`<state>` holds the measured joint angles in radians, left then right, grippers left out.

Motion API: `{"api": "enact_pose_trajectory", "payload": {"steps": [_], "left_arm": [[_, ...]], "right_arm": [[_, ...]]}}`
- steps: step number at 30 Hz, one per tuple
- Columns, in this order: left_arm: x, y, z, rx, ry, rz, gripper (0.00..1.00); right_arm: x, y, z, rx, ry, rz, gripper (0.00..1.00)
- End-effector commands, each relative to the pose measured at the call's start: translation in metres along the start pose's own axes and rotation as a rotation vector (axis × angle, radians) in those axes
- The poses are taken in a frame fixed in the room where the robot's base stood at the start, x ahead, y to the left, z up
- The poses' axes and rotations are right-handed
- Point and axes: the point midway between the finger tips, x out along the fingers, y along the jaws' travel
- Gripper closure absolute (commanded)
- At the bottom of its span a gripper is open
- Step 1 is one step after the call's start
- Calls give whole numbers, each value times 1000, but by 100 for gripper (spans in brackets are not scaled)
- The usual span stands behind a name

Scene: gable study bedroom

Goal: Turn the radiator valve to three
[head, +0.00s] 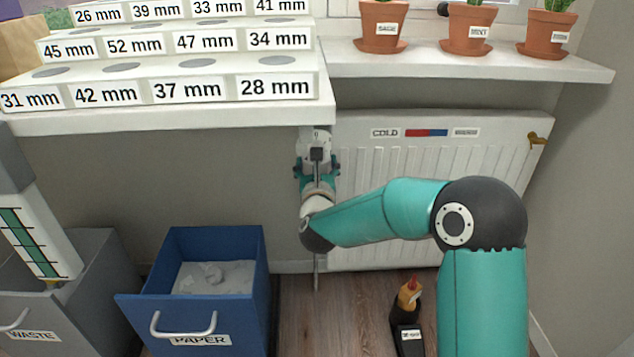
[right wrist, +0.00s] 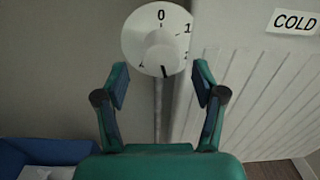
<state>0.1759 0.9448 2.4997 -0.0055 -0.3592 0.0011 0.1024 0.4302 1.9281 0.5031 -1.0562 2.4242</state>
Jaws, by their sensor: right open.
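The radiator valve is a round white dial (right wrist: 157,40) with a raised white knob (right wrist: 161,59), in the upper middle of the right wrist view. A 0 is at its top and a 1 at its upper right; lower numbers are partly cut off or blurred. A dark mark shows at its bottom; I cannot tell if it is the pointer. My right gripper (right wrist: 159,85) is open and empty, its fingers apart below and either side of the dial, not visibly touching it. In the head view my right gripper (head: 317,165) is at the radiator's left edge. My left gripper is not seen.
The white radiator (head: 440,165) carries a COLD label and a brass fitting (head: 537,139). A shelf (head: 200,119) overhangs above the gripper. Potted plants (head: 468,28) stand on the sill (head: 450,60).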

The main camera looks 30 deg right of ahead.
Motion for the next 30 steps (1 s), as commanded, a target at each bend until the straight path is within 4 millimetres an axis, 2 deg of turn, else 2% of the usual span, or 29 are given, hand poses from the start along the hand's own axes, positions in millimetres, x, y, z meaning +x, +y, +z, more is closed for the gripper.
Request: {"api": "enact_pose_trajectory", "payload": {"steps": [6, 12, 18, 30], "left_arm": [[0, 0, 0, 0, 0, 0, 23], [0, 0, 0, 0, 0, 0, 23], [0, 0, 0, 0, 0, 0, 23], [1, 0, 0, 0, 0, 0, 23]], "right_arm": [[-46, 2, 0, -1, 2, 4, 31], [-75, 2, -2, 0, 4, 3, 31], [-85, 1, -2, 0, 4, 0, 31], [-85, 1, -2, -1, 4, 0, 31]]}}
